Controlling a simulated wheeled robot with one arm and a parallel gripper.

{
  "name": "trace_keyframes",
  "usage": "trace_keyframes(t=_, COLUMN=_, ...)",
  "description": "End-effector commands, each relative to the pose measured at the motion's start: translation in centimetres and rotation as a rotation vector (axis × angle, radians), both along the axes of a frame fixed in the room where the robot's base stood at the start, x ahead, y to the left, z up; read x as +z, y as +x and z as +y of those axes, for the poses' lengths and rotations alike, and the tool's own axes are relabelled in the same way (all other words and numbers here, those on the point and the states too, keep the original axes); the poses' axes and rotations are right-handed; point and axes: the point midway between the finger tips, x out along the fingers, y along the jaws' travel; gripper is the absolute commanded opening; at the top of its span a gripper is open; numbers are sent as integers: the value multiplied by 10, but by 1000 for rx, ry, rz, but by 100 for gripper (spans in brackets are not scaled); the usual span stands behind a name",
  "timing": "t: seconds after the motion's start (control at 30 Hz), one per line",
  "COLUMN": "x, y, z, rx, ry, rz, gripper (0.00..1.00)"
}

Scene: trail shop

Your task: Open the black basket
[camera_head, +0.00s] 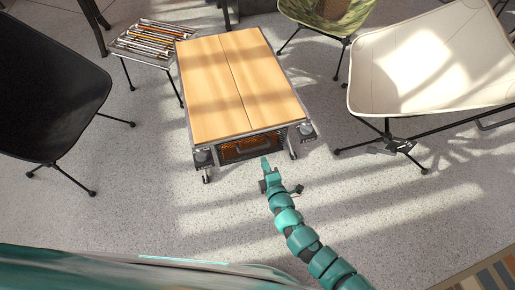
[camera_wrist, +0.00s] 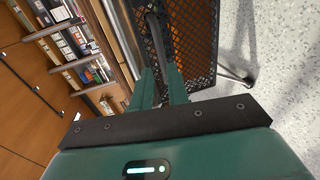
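The black basket (camera_head: 252,147) is a dark mesh front with orange showing through it, under the near end of the wooden-topped table (camera_head: 238,85). Its mesh also shows upright in the wrist view (camera_wrist: 197,40). A dark curved handle (camera_wrist: 157,38) stands out from the mesh. My gripper (camera_head: 265,162) is at the basket front in the head view. In the wrist view its teal fingers (camera_wrist: 161,78) are close together, with the handle running between them. They look shut on it, though the exact contact is partly hidden. The basket sits within the table frame.
A black chair (camera_head: 45,85) stands at left and a cream chair (camera_head: 430,60) at right. A small rack table (camera_head: 150,42) is behind at left. Bare floor (camera_head: 390,215) lies before the table. Shelves (camera_wrist: 75,45) show in the wrist view.

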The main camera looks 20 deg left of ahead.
Motion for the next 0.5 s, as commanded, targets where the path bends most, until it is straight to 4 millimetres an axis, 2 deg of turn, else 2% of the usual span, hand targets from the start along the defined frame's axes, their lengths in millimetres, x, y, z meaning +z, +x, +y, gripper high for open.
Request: trace_keyframes(t=0.5, x=-17, y=59, z=40, rx=-1, ry=1, rz=1, gripper=17)
